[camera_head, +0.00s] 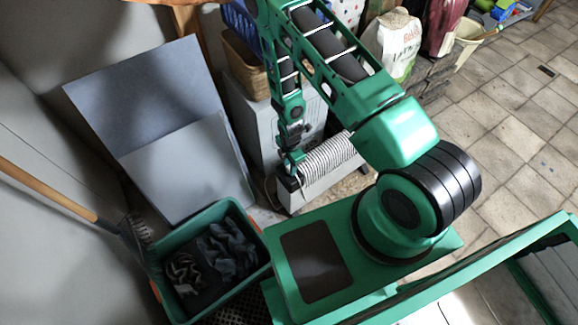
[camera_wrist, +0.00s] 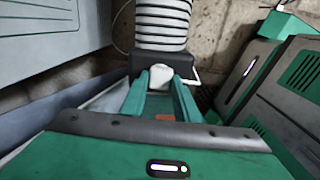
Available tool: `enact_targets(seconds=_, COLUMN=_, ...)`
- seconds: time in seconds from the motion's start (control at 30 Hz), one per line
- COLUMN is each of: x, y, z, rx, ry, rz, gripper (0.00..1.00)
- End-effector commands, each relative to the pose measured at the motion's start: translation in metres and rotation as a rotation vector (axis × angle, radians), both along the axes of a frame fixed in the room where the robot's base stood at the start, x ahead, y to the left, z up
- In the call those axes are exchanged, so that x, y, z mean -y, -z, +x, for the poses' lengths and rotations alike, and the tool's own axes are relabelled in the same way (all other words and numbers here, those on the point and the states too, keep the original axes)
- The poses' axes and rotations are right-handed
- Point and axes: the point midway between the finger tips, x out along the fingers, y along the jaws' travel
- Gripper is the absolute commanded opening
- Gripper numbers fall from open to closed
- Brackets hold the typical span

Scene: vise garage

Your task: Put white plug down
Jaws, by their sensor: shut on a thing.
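My gripper (camera_wrist: 160,92) shows its two green fingers in the wrist view, closed on a small white plug (camera_wrist: 161,74) near the fingertips. Only the plug's rounded pale face shows; the fingers cover its sides. The plug is in front of a dark block below a white ribbed roll (camera_wrist: 163,22). I cannot tell whether it touches the block. In the head view my gripper (camera_head: 291,166) points down by the left end of the ribbed roll (camera_head: 328,155). The plug cannot be made out there.
A grey cabinet (camera_head: 262,122) stands behind my gripper. A green crate (camera_head: 215,296) with dark cloths is at lower left, by a wooden-handled rake (camera_head: 55,193) and leaning grey panels (camera_head: 165,110). A white bag (camera_head: 393,43) stands at the back. Tiled floor (camera_head: 500,120) lies open at right.

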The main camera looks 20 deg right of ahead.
Motion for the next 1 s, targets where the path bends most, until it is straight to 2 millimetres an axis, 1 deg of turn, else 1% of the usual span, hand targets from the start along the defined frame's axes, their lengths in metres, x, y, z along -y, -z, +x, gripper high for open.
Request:
enact_targets(seconds=0.2, x=-0.001, y=0.002, z=0.0, rx=0.001, ry=-0.001, rz=0.001, gripper=0.0)
enact_targets(seconds=0.23, x=-0.001, y=0.002, z=0.0, rx=0.001, ry=-0.001, rz=0.001, gripper=0.35)
enact_targets(seconds=0.27, x=-0.001, y=0.002, z=0.0, rx=0.001, ry=0.0, rz=0.001, gripper=0.42)
enact_targets(seconds=0.3, x=-0.001, y=0.002, z=0.0, rx=0.001, ry=0.0, rz=0.001, gripper=0.47)
enact_targets(seconds=0.57, x=0.002, y=0.001, z=0.0, rx=0.0, ry=0.004, rz=0.001, gripper=0.47)
enact_targets(seconds=0.67, x=0.003, y=-0.002, z=0.001, rx=0.001, ry=0.005, rz=0.0, gripper=0.47)
enact_targets(seconds=0.77, x=0.003, y=-0.011, z=0.001, rx=0.002, ry=0.006, rz=0.0, gripper=0.47)
enact_targets(seconds=0.87, x=0.003, y=-0.025, z=0.001, rx=0.002, ry=0.006, rz=0.0, gripper=0.47)
enact_targets(seconds=1.0, x=0.003, y=-0.049, z=0.002, rx=0.004, ry=0.007, rz=0.001, gripper=0.47)
